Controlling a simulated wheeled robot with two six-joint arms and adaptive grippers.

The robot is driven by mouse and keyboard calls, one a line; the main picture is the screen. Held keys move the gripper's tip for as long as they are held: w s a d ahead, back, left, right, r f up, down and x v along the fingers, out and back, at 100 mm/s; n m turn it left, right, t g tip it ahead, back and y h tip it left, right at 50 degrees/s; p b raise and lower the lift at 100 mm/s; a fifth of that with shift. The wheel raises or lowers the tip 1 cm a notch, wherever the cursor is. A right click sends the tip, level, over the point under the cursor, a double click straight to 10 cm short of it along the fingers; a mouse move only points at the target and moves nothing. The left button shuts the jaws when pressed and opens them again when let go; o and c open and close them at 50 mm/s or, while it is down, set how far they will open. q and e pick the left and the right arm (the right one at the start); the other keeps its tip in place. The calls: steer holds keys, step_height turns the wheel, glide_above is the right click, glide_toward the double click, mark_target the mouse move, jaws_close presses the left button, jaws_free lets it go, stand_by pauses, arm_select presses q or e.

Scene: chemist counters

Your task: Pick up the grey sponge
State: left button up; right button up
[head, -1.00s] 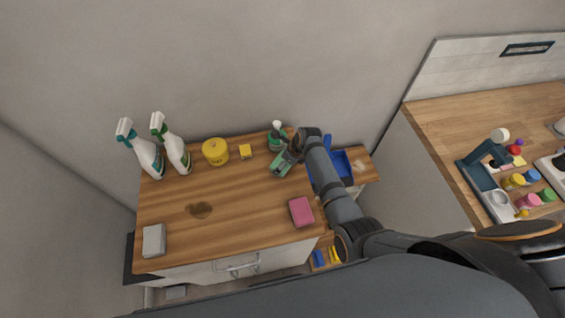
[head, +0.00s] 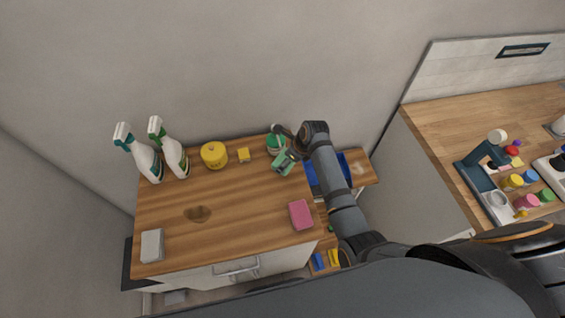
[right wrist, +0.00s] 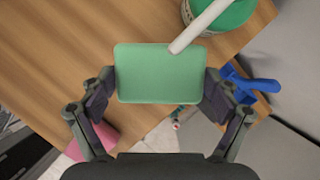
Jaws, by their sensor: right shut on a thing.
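The grey sponge (head: 152,245) lies flat at the front left corner of the wooden counter top (head: 240,212). My right gripper (head: 289,156) is far from it, at the back right of the counter. It is shut on a green sponge (head: 283,165). In the right wrist view the green sponge (right wrist: 160,75) sits between both fingers, above the counter. My left gripper does not show.
A pink sponge (head: 301,214) lies at the front right.

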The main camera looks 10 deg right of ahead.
steer(key=s+d+r+b, duration=0.2)
steer(key=s+d+r, duration=0.5)
steer(key=s+d, duration=0.1)
steer(key=shift+s+r, duration=0.35)
steer(key=shift+s, duration=0.2)
